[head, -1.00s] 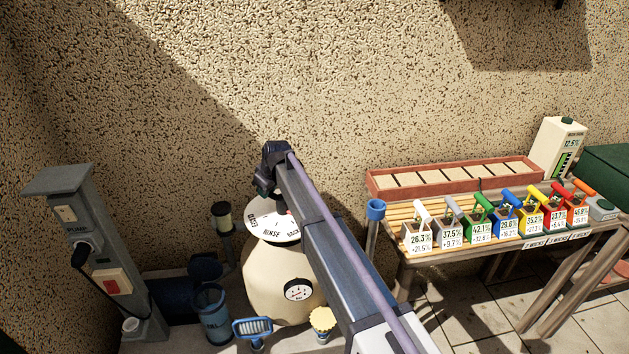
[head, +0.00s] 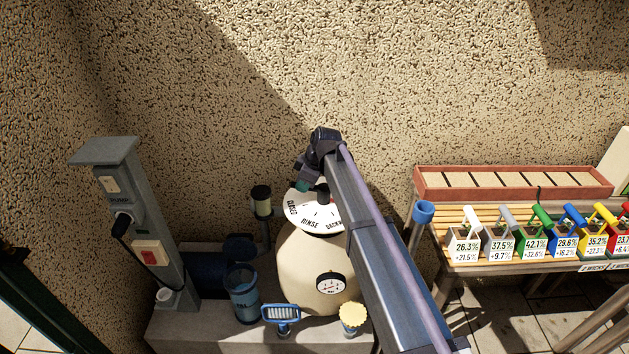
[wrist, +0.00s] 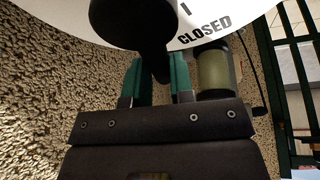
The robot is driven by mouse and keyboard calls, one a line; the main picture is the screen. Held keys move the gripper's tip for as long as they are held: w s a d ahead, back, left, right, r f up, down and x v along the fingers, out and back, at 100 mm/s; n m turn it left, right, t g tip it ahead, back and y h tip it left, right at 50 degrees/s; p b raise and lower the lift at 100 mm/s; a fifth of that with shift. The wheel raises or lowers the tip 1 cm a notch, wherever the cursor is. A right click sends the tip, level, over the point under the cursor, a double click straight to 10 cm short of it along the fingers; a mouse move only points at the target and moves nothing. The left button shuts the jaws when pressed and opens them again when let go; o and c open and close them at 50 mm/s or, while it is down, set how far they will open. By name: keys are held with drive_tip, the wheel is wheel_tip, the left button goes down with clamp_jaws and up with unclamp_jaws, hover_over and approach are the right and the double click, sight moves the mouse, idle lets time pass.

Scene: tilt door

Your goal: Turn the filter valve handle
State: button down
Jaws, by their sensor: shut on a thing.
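The filter valve is a white round dial (head: 311,219) on top of the cream filter tank (head: 305,268). Its rim reads CLOSED, RINSE and a partly hidden BACKW label. The black valve handle (wrist: 138,28) crosses the dial in the wrist view, its narrow end between my teal fingers. My gripper (wrist: 161,82) is shut on that handle, close to the CLOSED label. In the head view my gripper (head: 303,185) is at the far left side of the dial. My arm hides the dial's right side there.
A pressure gauge (head: 331,285) is on the tank front. A grey pump post (head: 137,215) stands left, with a blue container (head: 242,293) between. A wooden table (head: 465,267) with several coloured-handled boxes and a terracotta planter (head: 430,185) stands right. The rough wall is close behind.

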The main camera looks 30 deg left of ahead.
sight(317, 188)
drive_tip(key=shift+s+d, duration=0.1)
drive_tip(key=c, duration=1)
unclamp_jaws()
drive_tip(key=shift+r, duration=0.15)
drive_tip(key=p+v, duration=1)
drive_tip(key=shift+r, duration=0.25)
